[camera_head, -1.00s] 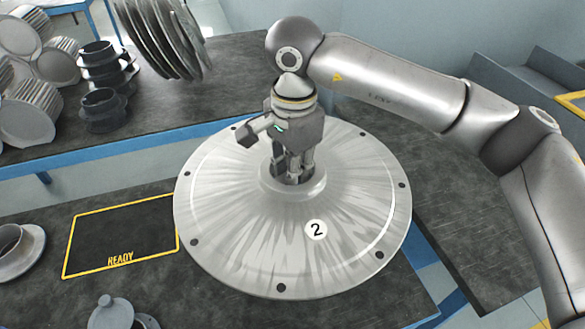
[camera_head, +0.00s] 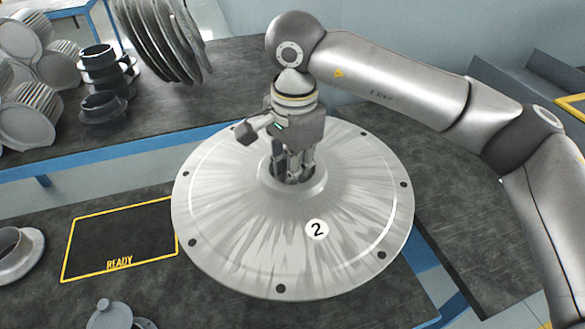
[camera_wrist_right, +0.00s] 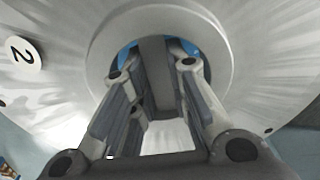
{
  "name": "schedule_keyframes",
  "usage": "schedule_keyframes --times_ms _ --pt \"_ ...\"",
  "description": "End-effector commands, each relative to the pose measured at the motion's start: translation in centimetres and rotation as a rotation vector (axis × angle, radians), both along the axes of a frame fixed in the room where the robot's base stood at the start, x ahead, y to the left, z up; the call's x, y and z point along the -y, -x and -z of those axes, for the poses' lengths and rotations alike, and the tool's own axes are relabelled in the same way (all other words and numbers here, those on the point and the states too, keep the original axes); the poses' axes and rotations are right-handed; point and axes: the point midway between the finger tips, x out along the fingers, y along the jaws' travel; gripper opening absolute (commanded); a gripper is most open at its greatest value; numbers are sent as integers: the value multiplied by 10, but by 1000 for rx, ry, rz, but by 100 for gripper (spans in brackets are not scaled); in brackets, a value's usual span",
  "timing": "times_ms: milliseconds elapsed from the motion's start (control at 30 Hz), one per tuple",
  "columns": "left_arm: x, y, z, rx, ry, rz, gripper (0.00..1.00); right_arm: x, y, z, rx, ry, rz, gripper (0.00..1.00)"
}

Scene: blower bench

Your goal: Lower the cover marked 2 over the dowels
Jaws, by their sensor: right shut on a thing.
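The cover marked 2 (camera_head: 330,262) is a wide grey metal disc with a raised central collar and small holes around its rim. My right gripper (camera_head: 292,176) points down into the collar and is shut on the cover. In the right wrist view the fingers (camera_wrist_right: 155,70) reach into the collar's opening, and the cover (camera_wrist_right: 55,95) with its 2 label spreads around them. The cover looks roughly level, above the bench. The dowels and whatever lies under the cover are hidden. My left gripper is not in view.
A yellow-framed READY area (camera_head: 122,235) lies empty left of the cover. Flanged grey parts stand at the left (camera_head: 18,255) and front left (camera_head: 110,312). The back bench (camera_head: 190,105) holds stacked discs and dark flanged fittings. Dark bench surface shows at right (camera_head: 470,235).

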Motion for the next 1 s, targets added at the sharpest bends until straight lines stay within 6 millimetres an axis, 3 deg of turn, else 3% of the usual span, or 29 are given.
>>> schedule_keyframes --times_ms 1000 --pt "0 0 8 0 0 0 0 0 0 -3 17 -16 0 0"
